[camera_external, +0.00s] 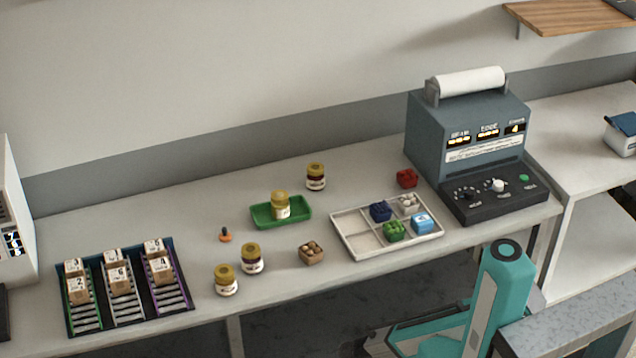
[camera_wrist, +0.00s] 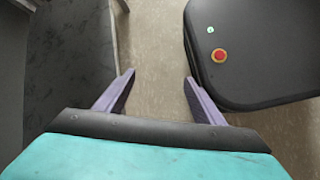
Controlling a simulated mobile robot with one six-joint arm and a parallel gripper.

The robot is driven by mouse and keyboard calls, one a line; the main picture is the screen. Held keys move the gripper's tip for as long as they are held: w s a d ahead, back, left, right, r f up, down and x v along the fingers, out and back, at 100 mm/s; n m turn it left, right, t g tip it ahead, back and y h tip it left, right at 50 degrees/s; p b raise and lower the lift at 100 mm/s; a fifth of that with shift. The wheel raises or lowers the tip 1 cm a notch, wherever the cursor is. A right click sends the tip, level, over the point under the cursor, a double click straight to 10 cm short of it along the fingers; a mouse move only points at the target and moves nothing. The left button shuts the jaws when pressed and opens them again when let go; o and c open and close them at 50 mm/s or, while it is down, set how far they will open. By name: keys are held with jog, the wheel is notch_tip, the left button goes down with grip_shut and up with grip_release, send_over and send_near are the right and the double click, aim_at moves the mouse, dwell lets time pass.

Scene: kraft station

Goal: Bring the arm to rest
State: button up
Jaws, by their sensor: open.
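My gripper (camera_wrist: 159,82) is open and empty in the wrist view, with its two purple-grey fingers wide apart over the bare floor. In the external view my teal arm stands at the lower right, in front of the table's front edge. The gripper itself is hard to make out there, low at the bottom edge of the picture. Nothing is held between the fingers.
The table (camera_external: 130,205) bears a divided tray (camera_external: 347,228), a green tray (camera_external: 262,217), several jars, a rack (camera_external: 72,326) of small boxes and a grey machine (camera_external: 427,135). In the wrist view, a dark rounded platform (camera_wrist: 265,60) with a red button is at right.

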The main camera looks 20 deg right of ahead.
jog(key=s+d+m+g+y, duration=0.3)
jog(key=d+m, duration=0.3)
jog(key=d, duration=0.2)
jog(key=s+d+r+m+g+y+p, duration=0.1)
jog(key=s+d+m+g+y, duration=0.2)
jog(key=d+m, duration=0.4)
jog(key=shift+s+d+y+p, duration=0.3)
jog(key=shift+s+d+y, duration=0.1)
jog(key=shift+s+y, duration=0.5)
jog(key=shift+s+r, duration=0.1)
